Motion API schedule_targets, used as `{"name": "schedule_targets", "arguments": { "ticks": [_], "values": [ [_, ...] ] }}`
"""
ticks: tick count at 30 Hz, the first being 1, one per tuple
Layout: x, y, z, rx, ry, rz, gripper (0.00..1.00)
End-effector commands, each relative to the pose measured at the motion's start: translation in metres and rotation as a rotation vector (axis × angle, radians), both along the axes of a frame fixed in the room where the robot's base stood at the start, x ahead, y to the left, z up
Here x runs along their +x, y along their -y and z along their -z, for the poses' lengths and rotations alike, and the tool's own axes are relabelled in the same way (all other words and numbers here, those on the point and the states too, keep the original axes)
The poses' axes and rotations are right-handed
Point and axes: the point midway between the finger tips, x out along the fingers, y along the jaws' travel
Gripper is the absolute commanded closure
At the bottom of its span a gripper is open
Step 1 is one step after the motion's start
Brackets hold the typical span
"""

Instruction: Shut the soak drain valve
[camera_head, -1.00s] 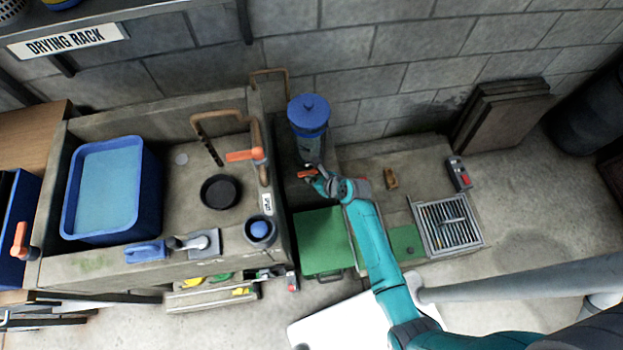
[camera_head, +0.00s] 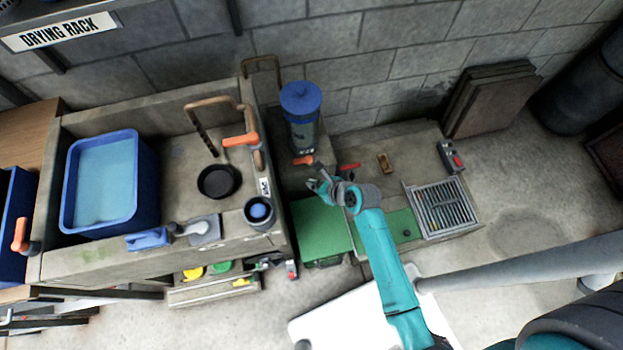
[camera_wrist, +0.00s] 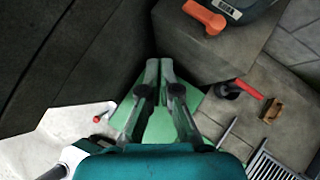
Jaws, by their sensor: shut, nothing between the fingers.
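My gripper (camera_head: 314,184) is shut and empty, with its fingertips close together in the wrist view (camera_wrist: 160,66). No readable label marks the soak drain valve. A red lever (camera_head: 350,167) sits just beyond my wrist on the lower ledge; the wrist view shows it on a dark body (camera_wrist: 250,90), right of my fingers and apart from them. An orange handle (camera_head: 303,160) sits at the foot of a blue-lidded canister (camera_head: 302,110), just beyond my gripper; it also shows in the wrist view (camera_wrist: 205,16). Another orange lever (camera_head: 240,140) is by the sink tap.
A stone sink (camera_head: 70,262) holds a blue tub (camera_head: 148,190) and a black bowl (camera_head: 219,181). Below my gripper lies a green panel (camera_head: 318,232). A metal grate (camera_head: 443,209) and a red-and-grey box (camera_head: 451,157) are on the ledge at right. Free floor lies further right.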

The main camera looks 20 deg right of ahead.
Motion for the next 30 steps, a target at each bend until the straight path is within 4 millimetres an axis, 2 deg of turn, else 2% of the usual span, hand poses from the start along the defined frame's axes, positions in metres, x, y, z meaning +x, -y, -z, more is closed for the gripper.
{"name": "schedule_targets", "arguments": {
  "ticks": [7, 26, 30],
  "values": [
    [-0.013, -0.003, -0.014, 0.001, -0.001, 0.000, 1.00],
    [-0.014, -0.003, -0.014, -0.001, 0.000, -0.001, 1.00],
    [-0.027, -0.003, -0.013, -0.059, 0.028, -0.036, 1.00]
  ]
}}
